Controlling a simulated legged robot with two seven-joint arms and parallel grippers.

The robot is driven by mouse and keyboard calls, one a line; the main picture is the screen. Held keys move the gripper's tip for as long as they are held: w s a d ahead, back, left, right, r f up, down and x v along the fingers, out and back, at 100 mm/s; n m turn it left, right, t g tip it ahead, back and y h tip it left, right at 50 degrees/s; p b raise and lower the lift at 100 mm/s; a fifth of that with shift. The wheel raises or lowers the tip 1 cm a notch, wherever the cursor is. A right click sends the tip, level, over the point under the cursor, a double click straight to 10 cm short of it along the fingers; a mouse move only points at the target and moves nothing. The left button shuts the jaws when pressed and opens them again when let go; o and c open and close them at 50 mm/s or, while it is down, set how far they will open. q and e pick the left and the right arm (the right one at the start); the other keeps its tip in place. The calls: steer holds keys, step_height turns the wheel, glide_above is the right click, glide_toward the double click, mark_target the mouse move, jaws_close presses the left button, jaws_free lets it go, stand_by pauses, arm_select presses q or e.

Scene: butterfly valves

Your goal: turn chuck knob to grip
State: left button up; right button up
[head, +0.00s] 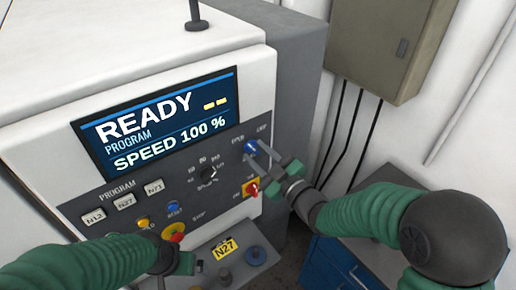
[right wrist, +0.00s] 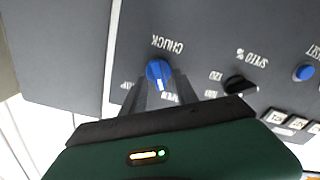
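The blue chuck knob (head: 250,147) is at the right end of the machine's dark panel. In the right wrist view, the knob (right wrist: 158,72) shows under the upside-down CHUCK label, its white mark pointing down the picture. I cannot tell exactly which label the mark meets. My right gripper (head: 268,160) is open in front of the knob. Its fingers (right wrist: 159,92) spread to either side of the knob's near part with nothing clamped between them. My left gripper (head: 180,263) is low at the panel's bottom, and its fingers are not clear.
A red-yellow stop button (head: 173,233) is near my left gripper. The display (head: 155,120) reads READY. A wall cabinet (head: 392,45) and a blue-fronted cabinet (head: 335,262) stand to the right.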

steer(key=shift+a, duration=0.15)
steer(key=shift+c, duration=1)
steer(key=shift+d, duration=0.25)
jaws_close()
